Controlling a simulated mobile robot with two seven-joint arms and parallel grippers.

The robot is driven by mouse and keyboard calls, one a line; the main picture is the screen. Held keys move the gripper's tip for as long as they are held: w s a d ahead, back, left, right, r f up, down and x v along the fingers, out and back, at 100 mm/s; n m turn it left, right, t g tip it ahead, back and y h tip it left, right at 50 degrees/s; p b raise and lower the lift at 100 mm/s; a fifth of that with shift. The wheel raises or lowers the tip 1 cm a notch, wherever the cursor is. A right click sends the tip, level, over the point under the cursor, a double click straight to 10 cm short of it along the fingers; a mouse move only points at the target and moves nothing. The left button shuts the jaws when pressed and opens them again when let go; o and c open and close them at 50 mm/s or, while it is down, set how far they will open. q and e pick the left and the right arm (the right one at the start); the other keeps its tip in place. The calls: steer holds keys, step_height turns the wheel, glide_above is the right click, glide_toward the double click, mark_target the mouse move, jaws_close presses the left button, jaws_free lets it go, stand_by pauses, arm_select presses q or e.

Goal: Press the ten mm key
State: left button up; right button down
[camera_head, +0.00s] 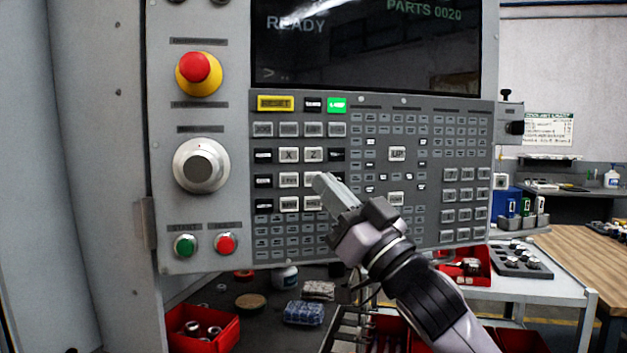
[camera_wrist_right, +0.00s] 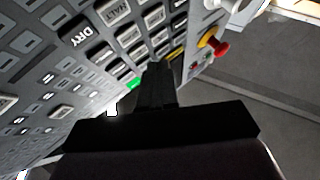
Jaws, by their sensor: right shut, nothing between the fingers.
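The control panel (camera_head: 340,104) faces me with many keys. The key labelled X (camera_head: 289,155) and the key labelled Z (camera_head: 313,155) are readable. The labels in the rows below them are too small to read, so I cannot tell which is the ten mm key. My right gripper (camera_head: 322,183) is shut and empty, its tip over the light keys (camera_head: 289,180) below X and Z. It hides some keys behind it. I cannot tell whether the tip touches a key. In the right wrist view the shut fingers (camera_wrist_right: 157,78) reach toward the panel. My left gripper is not in view.
A red emergency stop (camera_head: 195,68) and a round dial (camera_head: 201,165) stand out left of the keys. Green (camera_head: 186,245) and red (camera_head: 226,243) buttons lie lower. The screen (camera_head: 365,45) reads READY. Red bins (camera_head: 202,328) sit below the panel.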

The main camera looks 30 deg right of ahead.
mark_target(303, 164)
steer(key=shift+w+d+p, duration=0.15)
steer(key=shift+w+d, duration=0.1)
steer(key=shift+w, duration=0.45)
steer(key=shift+w+d+p, duration=0.15)
steer(key=shift+w+d, duration=0.1)
steer(key=shift+w, duration=0.4)
stand_by(1.1)
steer(key=shift+w+d, duration=0.15)
steer(key=shift+w, duration=0.25)
steer(key=shift+w+d+p, duration=0.1)
steer(key=shift+w+p, duration=0.2)
steer(key=shift+p, duration=0.05)
stand_by(0.5)
steer(key=shift+s, duration=0.1)
steer(key=shift+s+a, duration=0.25)
steer(key=shift+s, duration=0.35)
steer(key=s, duration=0.1)
steer(key=s+a, duration=0.1)
steer(key=s, duration=0.2)
steer(key=shift+s+a, duration=0.35)
